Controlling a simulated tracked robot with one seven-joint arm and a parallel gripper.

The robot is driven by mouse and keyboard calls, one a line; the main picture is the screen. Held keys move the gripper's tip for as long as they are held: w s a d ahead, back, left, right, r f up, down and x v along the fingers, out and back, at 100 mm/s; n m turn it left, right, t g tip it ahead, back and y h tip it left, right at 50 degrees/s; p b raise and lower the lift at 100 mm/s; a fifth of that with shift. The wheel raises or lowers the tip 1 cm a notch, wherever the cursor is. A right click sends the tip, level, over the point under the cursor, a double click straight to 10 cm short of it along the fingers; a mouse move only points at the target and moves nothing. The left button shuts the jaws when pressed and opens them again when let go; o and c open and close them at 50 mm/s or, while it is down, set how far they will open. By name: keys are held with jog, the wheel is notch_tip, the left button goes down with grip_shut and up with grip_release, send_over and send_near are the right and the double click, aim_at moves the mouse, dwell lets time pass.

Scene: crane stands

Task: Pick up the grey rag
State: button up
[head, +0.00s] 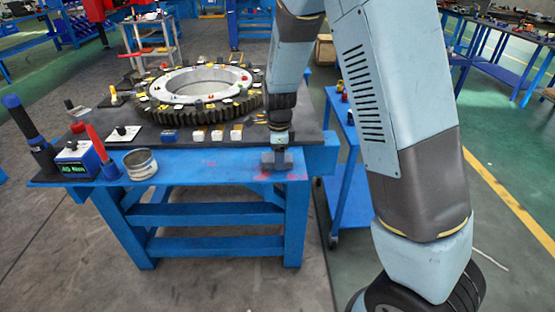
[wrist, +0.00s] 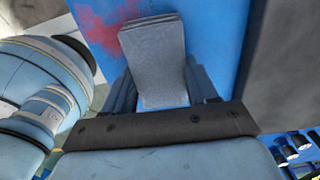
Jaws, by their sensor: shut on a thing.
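The grey rag (wrist: 154,52) is a flat, folded-looking grey piece in the wrist view, between the two dark fingers of my gripper (wrist: 162,88). The fingers are shut on it, one at each side. Behind it is the blue bench surface with a red stain. In the head view my gripper (head: 277,150) points down at the right front corner of the blue workbench (head: 215,165). A small grey part of the rag (head: 268,160) shows there at the fingers. I cannot tell whether the rag still touches the bench.
A large toothed ring (head: 165,96) lies on the bench's dark mat. Small blocks (head: 202,135), a metal tin (head: 140,164), a blue-labelled box (head: 77,160) and red and blue-handled tools stand along the front and left. A blue trolley (head: 350,170) is close on the right.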

jog(key=shift+r, duration=0.45)
notch_tip(320, 180, up, 3)
jog(key=shift+s+f, duration=0.1)
jog(key=shift+f, duration=0.05)
jog(key=s+d+r, duration=0.3)
jog(key=s+r, duration=0.6)
jog(key=s, duration=0.4)
jog(key=shift+s+d+r, duration=0.15)
jog(key=shift+d+r, duration=0.05)
jog(key=shift+d, duration=0.2)
jog(key=o, duration=0.6)
jog(key=shift+c, duration=0.2)
jog(key=c, duration=0.4)
jog(key=shift+o, duration=0.2)
